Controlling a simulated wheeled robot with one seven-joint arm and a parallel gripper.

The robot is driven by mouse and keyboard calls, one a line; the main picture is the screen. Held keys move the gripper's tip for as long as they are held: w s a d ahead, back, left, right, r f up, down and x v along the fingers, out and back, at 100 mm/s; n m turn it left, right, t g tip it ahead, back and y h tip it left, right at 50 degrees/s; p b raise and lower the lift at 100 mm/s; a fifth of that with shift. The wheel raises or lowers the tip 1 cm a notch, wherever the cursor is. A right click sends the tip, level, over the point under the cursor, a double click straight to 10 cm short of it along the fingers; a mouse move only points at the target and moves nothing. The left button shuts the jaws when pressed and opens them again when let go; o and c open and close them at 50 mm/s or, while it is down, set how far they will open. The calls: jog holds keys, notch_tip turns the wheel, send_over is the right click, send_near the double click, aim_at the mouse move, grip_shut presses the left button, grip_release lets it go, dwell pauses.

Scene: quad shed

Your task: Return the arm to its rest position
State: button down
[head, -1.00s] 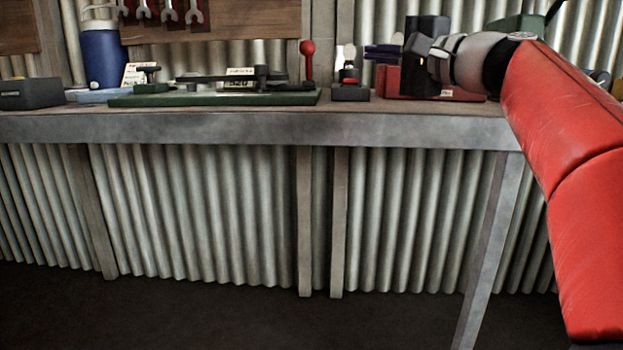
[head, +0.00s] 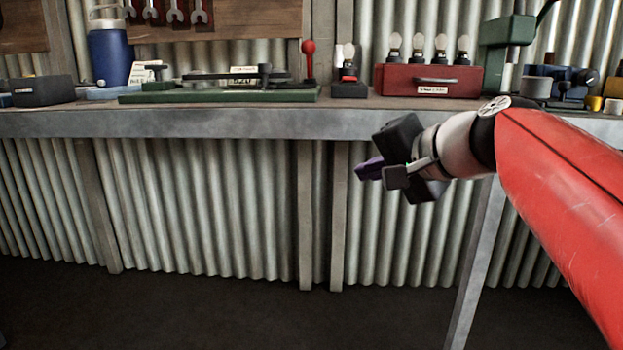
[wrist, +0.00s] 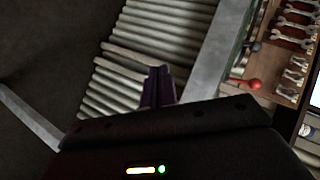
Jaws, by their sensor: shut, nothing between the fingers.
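My gripper (head: 368,170) hangs in front of the workbench, lower than its top edge, with its dark purple fingers pointing left. The fingers also show in the wrist view (wrist: 158,86), close together with nothing between them. My red arm reaches in from the right side of the head view. The gripper touches nothing that I can see.
The grey workbench (head: 230,124) runs across the view. On it stand a red box with bulbs (head: 410,80), a red-knobbed lever (head: 309,62), a green-based device (head: 220,96) and a blue jug (head: 109,55). A bench leg (head: 475,260) stands below my arm. The floor in front is clear.

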jog(key=s+d+f+n+g+h, duration=0.2)
jog(key=s+d+f+n+h, duration=0.15)
jog(key=s+f, duration=0.8)
jog(key=s+d+f+n+g+h, duration=0.3)
jog(key=s+f, duration=0.5)
jog(key=f, duration=0.7)
notch_tip(320, 180, up, 12)
jog(key=h+p, duration=0.1)
jog(key=p, duration=1.1)
jog(key=shift+a, duration=0.15)
